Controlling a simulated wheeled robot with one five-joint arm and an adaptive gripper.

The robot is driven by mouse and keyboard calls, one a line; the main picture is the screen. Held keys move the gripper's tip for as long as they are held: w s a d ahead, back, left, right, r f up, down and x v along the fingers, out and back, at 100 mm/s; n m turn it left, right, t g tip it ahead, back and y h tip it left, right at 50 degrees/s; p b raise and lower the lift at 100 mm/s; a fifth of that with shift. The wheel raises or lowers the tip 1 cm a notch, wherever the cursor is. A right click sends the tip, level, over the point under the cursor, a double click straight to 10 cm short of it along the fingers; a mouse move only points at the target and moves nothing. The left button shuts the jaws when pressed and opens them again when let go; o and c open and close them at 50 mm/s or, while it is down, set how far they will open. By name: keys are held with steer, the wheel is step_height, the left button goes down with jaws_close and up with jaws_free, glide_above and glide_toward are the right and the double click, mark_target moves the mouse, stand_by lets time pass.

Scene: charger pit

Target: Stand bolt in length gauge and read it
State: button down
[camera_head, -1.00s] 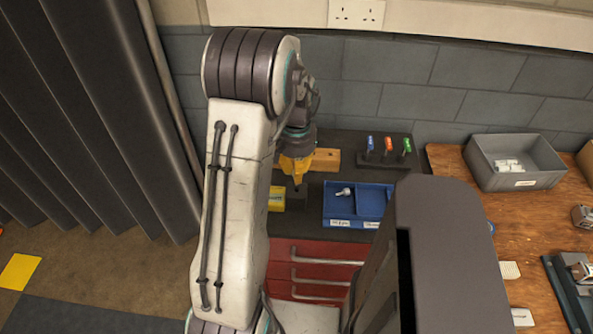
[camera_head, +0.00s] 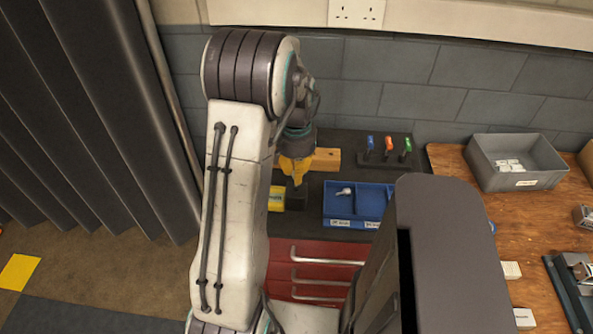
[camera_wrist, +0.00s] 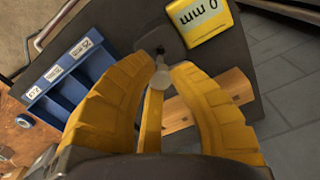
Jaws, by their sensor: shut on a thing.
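My gripper (camera_wrist: 164,66) is shut on the bolt (camera_wrist: 160,80); its pale round end shows between the yellow fingers in the wrist view. The rest of the bolt is hidden. The length gauge has a yellow display (camera_wrist: 205,18) reading "0 mm" beside a dark block. The fingertips are close to this block in the wrist view; I cannot tell whether the bolt touches it. In the head view my gripper (camera_head: 297,175) is above the gauge's dark block (camera_head: 297,197), with the yellow display (camera_head: 276,199) to the left.
A blue divided tray (camera_head: 357,213) with labels stands right of the gauge and holds a small metal piece. A wooden block (camera_head: 326,158) lies behind. A rack with blue, red and green handles (camera_head: 389,147) stands at the back. A grey bin (camera_head: 517,163) sits on the wooden bench.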

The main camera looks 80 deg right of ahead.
steer(key=shift+f+b, duration=2.1)
steer(key=shift+f, duration=0.5)
stand_by(0.9)
steer(key=c, duration=1.1)
jaws_free()
steer(key=shift+c, duration=0.2)
steer(key=shift+r, duration=0.15)
step_height(320, 180, up, 12)
steer(key=shift+f, duration=0.1)
